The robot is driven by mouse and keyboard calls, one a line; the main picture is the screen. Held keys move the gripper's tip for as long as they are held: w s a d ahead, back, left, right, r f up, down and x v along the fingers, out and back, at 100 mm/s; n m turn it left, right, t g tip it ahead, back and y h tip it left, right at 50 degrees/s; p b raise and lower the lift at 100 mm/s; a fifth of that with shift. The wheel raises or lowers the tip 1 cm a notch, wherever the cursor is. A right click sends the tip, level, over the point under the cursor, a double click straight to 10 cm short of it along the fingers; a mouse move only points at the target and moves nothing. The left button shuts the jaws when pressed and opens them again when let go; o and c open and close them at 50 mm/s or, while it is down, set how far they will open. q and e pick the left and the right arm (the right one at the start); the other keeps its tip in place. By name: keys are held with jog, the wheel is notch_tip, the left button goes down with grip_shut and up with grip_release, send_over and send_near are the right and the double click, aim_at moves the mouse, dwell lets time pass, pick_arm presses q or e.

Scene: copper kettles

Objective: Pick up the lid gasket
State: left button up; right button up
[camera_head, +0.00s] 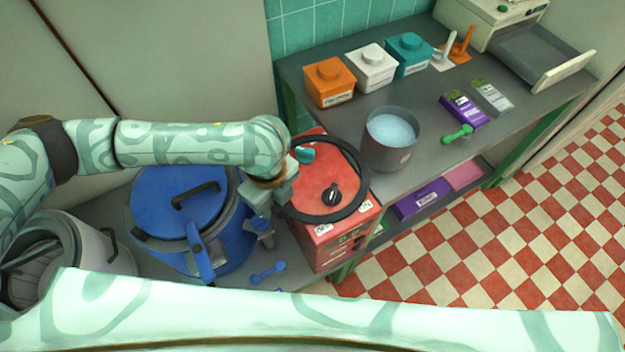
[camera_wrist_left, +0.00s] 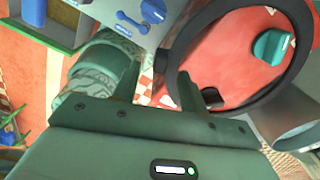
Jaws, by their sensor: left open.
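The lid gasket is a large black ring (camera_head: 363,176), lying over the top of the red box. It seems to reach past the box's right edge. In the left wrist view the ring (camera_wrist_left: 255,102) fills the upper right. My left gripper (camera_head: 284,197) is at the ring's left side, open and empty. In the left wrist view its two fingers (camera_wrist_left: 156,88) stand apart, with the right finger overlapping the ring's left rim. I cannot tell whether they touch. My right gripper is not in view.
The red box (camera_head: 328,240) carries a black knob (camera_head: 331,194) and a teal knob (camera_head: 304,154) inside the ring. A blue lidded pot (camera_head: 165,205) stands left of the gripper. A grey pot (camera_head: 388,152) stands close on the right.

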pick_arm(q)
notch_tip(320, 180, down, 3)
jog(key=shift+r+b, duration=0.1)
jog(key=shift+b, duration=0.2)
grip_shut()
